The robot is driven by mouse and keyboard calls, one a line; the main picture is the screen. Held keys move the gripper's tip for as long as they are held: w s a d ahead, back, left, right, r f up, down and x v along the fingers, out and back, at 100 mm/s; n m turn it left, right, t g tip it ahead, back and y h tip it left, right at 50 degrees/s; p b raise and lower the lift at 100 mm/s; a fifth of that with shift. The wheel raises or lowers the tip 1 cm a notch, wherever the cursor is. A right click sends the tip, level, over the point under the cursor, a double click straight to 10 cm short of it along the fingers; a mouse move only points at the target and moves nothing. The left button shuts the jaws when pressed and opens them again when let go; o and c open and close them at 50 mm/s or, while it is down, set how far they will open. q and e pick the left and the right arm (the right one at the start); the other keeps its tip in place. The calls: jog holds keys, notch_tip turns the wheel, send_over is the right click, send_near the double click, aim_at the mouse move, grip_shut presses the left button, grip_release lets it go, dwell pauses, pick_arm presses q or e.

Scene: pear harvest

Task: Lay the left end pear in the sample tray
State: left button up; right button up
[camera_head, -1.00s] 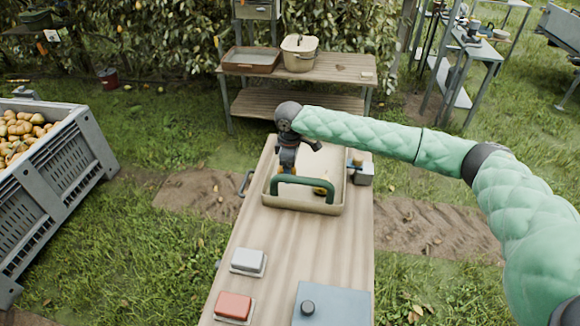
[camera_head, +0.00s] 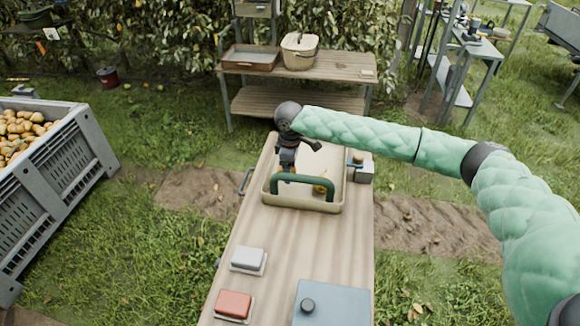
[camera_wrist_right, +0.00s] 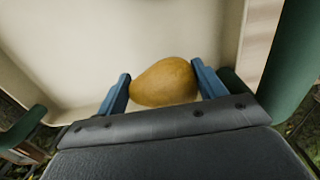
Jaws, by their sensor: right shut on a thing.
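A cream tray with green handles (camera_head: 338,207) stands on the plank table; I take it to be the sample tray. My right gripper (camera_head: 288,172) reaches down into its left part. In the right wrist view, this gripper (camera_wrist_right: 164,88) is shut on a yellow-brown pear (camera_wrist_right: 165,82), with one blue finger on each side. The tray's pale floor (camera_wrist_right: 150,35) shows beyond the pear; I cannot tell if they touch. In the head view another yellow pear (camera_head: 320,187) shows in the tray behind the near handle. My left gripper is not in view.
A small grey device (camera_head: 363,172) with a yellowish item on top stands right of the tray. Grey (camera_head: 248,258) and red (camera_head: 234,304) blocks and a blue-grey box (camera_head: 331,306) lie nearer. A pear crate (camera_head: 60,185) stands left; a bench (camera_head: 340,68) stands behind.

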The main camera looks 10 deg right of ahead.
jog(key=shift+f, duration=2.2)
dwell(1.4)
jog(key=o, duration=1.1)
jog(key=shift+o, duration=0.2)
